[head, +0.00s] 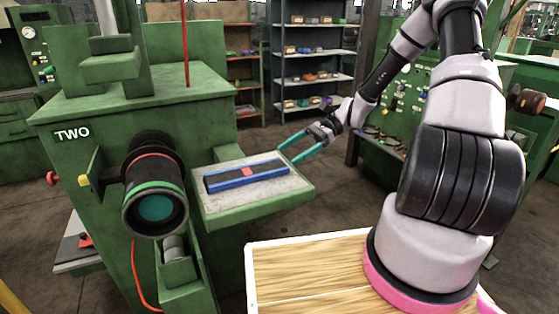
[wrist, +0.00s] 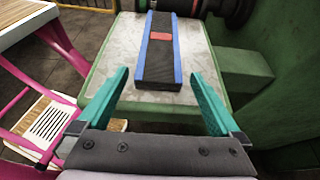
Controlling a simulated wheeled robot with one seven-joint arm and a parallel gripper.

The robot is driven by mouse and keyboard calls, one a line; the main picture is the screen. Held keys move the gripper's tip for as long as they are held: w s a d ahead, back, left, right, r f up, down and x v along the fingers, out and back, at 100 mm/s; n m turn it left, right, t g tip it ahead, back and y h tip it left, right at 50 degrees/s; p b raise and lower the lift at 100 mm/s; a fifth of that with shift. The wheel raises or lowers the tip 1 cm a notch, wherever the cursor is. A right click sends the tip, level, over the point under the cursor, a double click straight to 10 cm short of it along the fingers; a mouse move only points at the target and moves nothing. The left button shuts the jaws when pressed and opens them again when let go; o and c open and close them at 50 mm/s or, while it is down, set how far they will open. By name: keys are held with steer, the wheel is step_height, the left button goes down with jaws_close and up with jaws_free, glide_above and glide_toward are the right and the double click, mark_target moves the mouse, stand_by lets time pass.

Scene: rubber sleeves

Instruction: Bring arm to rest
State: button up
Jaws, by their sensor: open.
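My gripper (head: 300,147) is open and empty, with two teal fingers. In the head view it is above the right back edge of the green machine's side shelf. In the wrist view my gripper (wrist: 165,105) has its fingers spread wide, with nothing between the tips. My arm reaches out from the right side of the head view and bends down toward the shelf.
A black bar (head: 247,176) with blue edges and a red patch lies on the grey-topped shelf (head: 225,205), apart from my fingers. The green machine (head: 85,120) marked TWO stands at left. A wooden tabletop (head: 300,270) is in front. Shelving (head: 313,55) stands behind.

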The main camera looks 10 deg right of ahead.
steer(key=s+d+r+n+t+h, duration=0.3)
steer(key=s+r, duration=0.2)
steer(key=r, duration=0.5)
steer(key=s+d+r+n+t+h, duration=0.3)
steer(key=s+r, duration=0.3)
steer(key=r, duration=0.4)
steer(key=s+d+r+n+t+h, duration=0.3)
steer(key=s+r, duration=0.3)
steer(key=r, duration=0.4)
steer(key=shift+r+n+t+h, duration=0.35)
steer(key=shift+n+t+h, duration=0.45)
steer(key=shift+t+h, duration=0.1)
